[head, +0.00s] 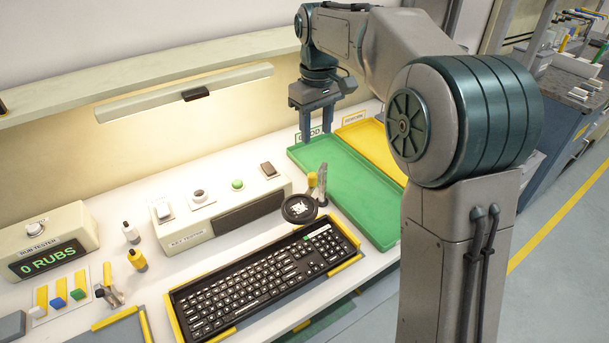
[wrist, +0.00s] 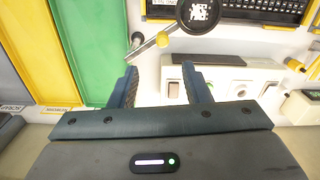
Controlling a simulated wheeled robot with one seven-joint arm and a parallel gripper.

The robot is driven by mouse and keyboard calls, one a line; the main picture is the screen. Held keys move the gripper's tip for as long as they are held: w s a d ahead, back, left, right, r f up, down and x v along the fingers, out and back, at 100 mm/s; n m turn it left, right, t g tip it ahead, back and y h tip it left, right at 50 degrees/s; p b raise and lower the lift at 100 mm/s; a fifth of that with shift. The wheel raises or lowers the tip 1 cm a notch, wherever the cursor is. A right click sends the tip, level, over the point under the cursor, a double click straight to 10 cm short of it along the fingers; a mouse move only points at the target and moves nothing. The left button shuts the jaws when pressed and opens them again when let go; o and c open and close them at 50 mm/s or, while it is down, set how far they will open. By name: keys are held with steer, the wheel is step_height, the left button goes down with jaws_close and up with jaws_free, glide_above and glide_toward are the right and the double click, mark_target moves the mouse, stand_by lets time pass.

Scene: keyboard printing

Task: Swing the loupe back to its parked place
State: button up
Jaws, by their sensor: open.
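The loupe (head: 300,208) is a round black-rimmed lens on a short arm, with a yellow knob (head: 312,179) beside a grey post (head: 322,185). In the head view its lens overlaps the far edge of the black keyboard (head: 270,265), and white marks show through the glass. In the wrist view the loupe (wrist: 199,14) is at the top, with its yellow knob (wrist: 162,39) just beyond my fingertips. My gripper (head: 316,130) is open and empty, raised above the back of the bench and apart from the loupe. Its fingers (wrist: 160,80) also show spread in the wrist view.
A green tray (head: 352,190) and a yellow tray (head: 374,150) lie right of the post. A key tester box (head: 222,218) stands left of the loupe. A rub tester (head: 48,240) reading 0 RUBS and small bottles (head: 137,259) stand farther left. A lamp bar (head: 185,92) hangs behind.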

mark_target(312, 173)
steer(key=f, duration=1.3)
steer(key=shift+s+a+f+p, duration=0.1)
steer(key=shift+a+f+p, duration=0.2)
steer(key=shift+f+p, duration=0.1)
jaws_close()
steer(key=shift+a, duration=0.25)
steer(key=shift+d, duration=0.15)
